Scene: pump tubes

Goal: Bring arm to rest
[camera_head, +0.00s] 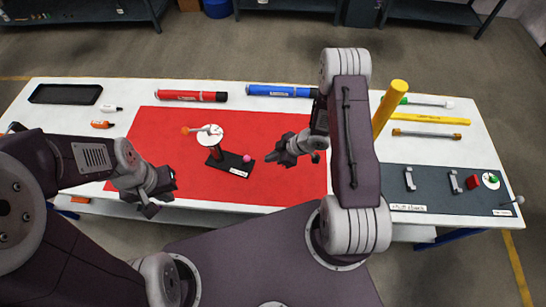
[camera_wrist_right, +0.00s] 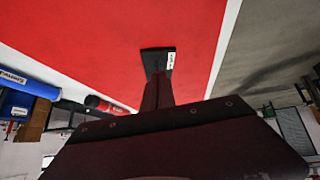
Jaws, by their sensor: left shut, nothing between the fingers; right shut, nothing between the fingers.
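My left gripper (camera_head: 150,208) is shut and empty, low over the front edge of the white table (camera_head: 240,95), to the left in the head view. My right gripper (camera_head: 258,158) is shut and empty. In the head view it appears over the red mat (camera_head: 285,130), just right of the black stand base (camera_head: 226,164). I cannot tell its height or whether it touches anything. A black piece with a white label (camera_wrist_right: 158,60) shows against the red mat there.
The stand carries a white disc (camera_head: 209,135); a pink ball (camera_head: 247,159) is on its base. Red (camera_head: 192,96) and blue (camera_head: 280,90) tubes lie behind the mat. A yellow post (camera_head: 389,108) rises beside my right arm. A dark board (camera_head: 440,190) with fittings lies right.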

